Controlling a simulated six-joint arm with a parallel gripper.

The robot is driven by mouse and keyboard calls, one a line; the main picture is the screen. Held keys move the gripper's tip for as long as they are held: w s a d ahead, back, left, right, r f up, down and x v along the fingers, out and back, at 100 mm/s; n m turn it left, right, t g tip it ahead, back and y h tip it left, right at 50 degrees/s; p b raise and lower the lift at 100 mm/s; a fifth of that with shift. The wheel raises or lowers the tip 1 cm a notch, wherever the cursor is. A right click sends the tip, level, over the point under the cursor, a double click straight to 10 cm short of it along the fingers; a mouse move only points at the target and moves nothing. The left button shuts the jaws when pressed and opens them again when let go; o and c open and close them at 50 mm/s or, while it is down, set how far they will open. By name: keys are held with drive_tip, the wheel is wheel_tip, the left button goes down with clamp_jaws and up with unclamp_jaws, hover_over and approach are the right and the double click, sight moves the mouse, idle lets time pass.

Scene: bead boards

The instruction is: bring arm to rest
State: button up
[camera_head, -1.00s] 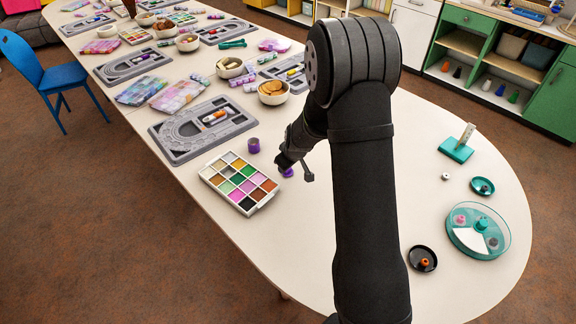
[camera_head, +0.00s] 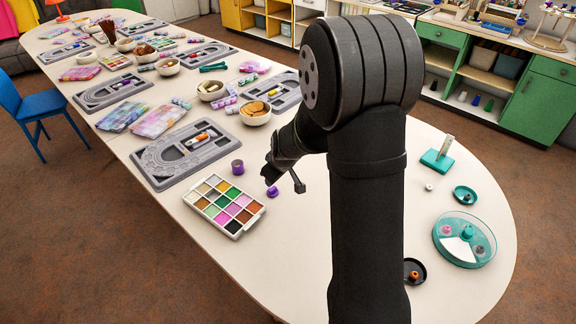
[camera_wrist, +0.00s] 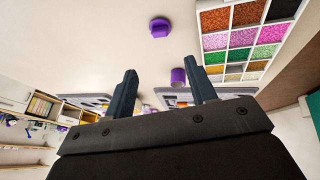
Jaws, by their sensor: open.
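My gripper (camera_head: 284,175) is raised over the table (camera_head: 300,240) near the bead tray, with its two fingers apart and nothing between them. In the wrist view the open fingers of my gripper (camera_wrist: 163,88) point toward the tabletop. A small purple piece (camera_head: 272,191) lies on the table just below my gripper in the head view; it also shows in the wrist view (camera_wrist: 159,28). A purple cylinder (camera_head: 237,167) stands behind it, beside the tray. My dark arm hides part of the table's middle.
A white bead tray (camera_head: 247,228) with coloured compartments is left of my gripper. A grey bead board (camera_head: 150,165) lies beyond it, and a bowl (camera_head: 256,114) stands behind. A teal round tray (camera_head: 465,260), a teal stand (camera_head: 437,160) and a black dish (camera_head: 417,265) are on the right.

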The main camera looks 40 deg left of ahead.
sight(272, 188)
drive_tip(key=x, duration=1.2)
drive_tip(key=shift+f, duration=0.1)
